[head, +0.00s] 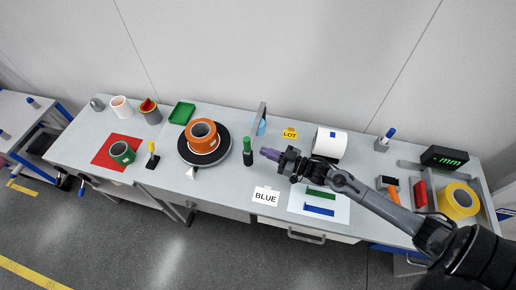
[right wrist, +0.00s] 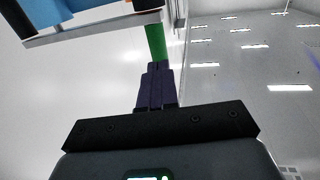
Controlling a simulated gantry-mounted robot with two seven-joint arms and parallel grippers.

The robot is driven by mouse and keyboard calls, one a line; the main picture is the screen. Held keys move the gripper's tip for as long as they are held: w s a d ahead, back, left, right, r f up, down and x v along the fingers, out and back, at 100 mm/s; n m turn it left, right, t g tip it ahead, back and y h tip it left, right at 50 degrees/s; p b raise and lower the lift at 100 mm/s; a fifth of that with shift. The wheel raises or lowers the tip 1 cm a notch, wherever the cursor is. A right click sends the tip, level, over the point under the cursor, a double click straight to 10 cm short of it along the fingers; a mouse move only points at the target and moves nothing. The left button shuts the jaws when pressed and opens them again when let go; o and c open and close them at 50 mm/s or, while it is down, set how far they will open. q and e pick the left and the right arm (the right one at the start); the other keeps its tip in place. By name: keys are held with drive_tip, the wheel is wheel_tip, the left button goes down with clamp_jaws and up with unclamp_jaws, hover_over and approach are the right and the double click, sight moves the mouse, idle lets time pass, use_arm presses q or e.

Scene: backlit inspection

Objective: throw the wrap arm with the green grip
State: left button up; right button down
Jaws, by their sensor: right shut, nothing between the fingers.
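The green grip (head: 247,144) tops a dark upright post (head: 248,158) on the bench, just right of a round black turntable (head: 184,152). An orange roll (head: 201,133) sits on the turntable. A yellow grip (head: 152,147) stands at the turntable's left. My right gripper (head: 268,154) reaches in from the right, its purple fingers shut and empty. Its tips point at the green-gripped post and appear a short gap to the right of it. In the right wrist view the green grip (right wrist: 156,42) shows just beyond the shut fingertips (right wrist: 155,66); contact is unclear. My left gripper is not in view.
A BLUE card (head: 266,196) and a white sheet (head: 338,213) with green and blue bars lie near the front edge. A white roll (head: 330,141) and a yellow LOT sign (head: 290,133) stand behind my right arm. A green tray (head: 182,112) is behind the turntable.

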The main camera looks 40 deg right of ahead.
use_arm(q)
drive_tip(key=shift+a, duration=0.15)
use_arm(e)
drive_tip(key=x, duration=0.4)
